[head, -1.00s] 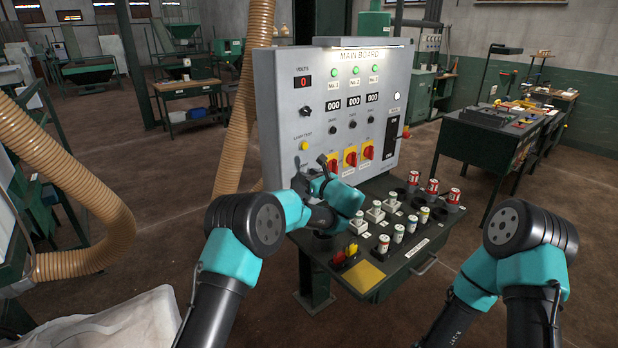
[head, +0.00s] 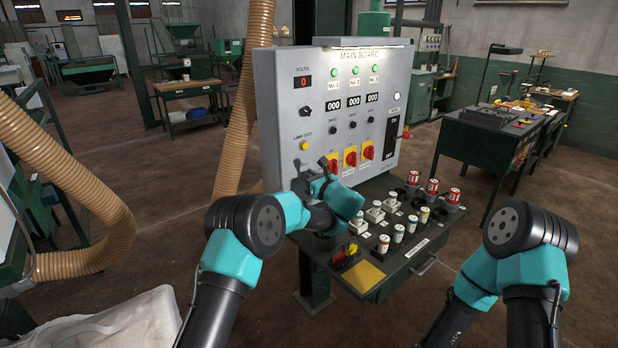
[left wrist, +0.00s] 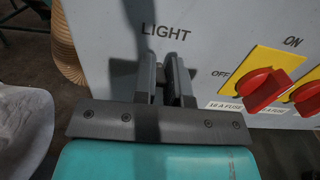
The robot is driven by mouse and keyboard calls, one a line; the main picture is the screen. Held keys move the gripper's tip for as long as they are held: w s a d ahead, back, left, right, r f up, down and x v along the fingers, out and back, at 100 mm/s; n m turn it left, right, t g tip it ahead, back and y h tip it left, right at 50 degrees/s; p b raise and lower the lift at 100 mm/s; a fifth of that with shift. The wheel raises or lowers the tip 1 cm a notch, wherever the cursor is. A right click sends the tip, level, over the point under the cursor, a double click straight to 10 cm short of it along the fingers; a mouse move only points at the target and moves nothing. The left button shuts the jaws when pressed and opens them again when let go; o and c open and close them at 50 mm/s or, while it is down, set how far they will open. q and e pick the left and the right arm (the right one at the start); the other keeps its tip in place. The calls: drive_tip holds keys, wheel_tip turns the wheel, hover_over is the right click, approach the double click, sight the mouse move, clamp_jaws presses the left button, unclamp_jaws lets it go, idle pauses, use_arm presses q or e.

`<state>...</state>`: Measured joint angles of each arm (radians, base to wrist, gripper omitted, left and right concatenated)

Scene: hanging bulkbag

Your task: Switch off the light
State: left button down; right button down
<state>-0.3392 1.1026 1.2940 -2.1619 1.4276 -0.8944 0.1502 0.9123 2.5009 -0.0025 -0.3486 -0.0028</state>
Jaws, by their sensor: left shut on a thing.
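The grey main board (head: 280,110) stands upright in the head view, with a lit lamp strip (head: 368,43) along its top edge. My left gripper (head: 302,172) is at the board's lower left. In the left wrist view my left gripper (left wrist: 163,78) is just below the printed LIGHT label (left wrist: 166,32). It is shut on the light switch, which is mostly hidden by the fingers. My right arm shows at the lower right of the head view, but its gripper is out of view.
Red rotary switches on yellow plates (head: 350,156) are just right of my left gripper; one shows close in the left wrist view (left wrist: 263,88). A shelf (head: 410,262) with several fuses juts out below the board. A ribbed hose (head: 85,185) curves at the left.

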sight(303, 162)
use_arm(q)
drive_tip(key=shift+f+t+y, duration=0.25)
drive_tip(key=shift+t+y, duration=0.55)
drive_tip(key=c, duration=1.2)
unclamp_jaws()
drive_tip(key=shift+o, duration=0.2)
drive_tip(key=shift+r, duration=0.15)
drive_tip(key=shift+r, duration=0.6)
wheel_tip(303, 162, up, 2)
drive_tip(key=shift+r, duration=0.2)
drive_tip(key=s+r, duration=0.1)
drive_tip(key=s, duration=1.5)
drive_tip(key=shift+d, duration=0.4)
